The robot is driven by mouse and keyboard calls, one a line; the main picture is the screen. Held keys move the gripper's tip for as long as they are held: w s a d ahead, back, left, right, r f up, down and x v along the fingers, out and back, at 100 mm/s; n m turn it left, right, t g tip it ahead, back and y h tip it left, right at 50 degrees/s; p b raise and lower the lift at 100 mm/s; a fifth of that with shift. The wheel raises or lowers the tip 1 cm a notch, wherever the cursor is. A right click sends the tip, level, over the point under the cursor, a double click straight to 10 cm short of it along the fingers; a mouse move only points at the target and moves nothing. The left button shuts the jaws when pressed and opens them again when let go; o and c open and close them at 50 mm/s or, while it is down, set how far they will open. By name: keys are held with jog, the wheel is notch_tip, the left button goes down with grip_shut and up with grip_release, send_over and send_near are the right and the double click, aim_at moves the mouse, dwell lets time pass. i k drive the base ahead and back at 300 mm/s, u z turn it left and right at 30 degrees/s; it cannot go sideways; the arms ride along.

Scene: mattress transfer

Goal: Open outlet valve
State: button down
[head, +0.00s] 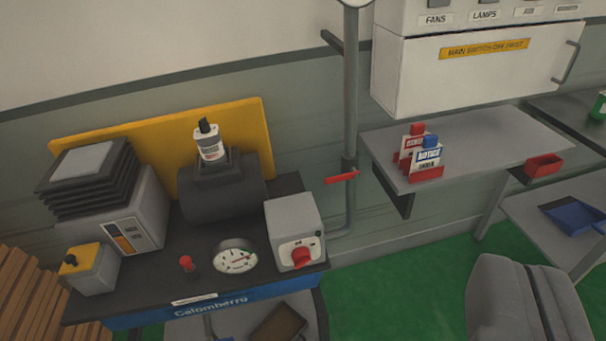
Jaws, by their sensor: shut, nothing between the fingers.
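The outlet valve's red lever handle (341,178) is on the grey vertical pipe (350,95), just left of the grey shelf. The lever lies nearly level, crosswise to the pipe, and points to the left. My gripper (515,262) is at the bottom right, with its two broad grey fingers together and nothing held between them. It is well to the right of and below the lever in the picture, and apart from it.
A machine bench (85,308) with a gauge (235,259) and a grey box with a red knob (301,258) stands left of the pipe. A shelf (500,135) with sign blocks (427,160) is right, under a white cabinet (470,75). Green floor (380,290) shows between.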

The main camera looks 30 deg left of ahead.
aim_at(354, 173)
jog(key=u, duration=0.05)
jog(key=i, duration=1)
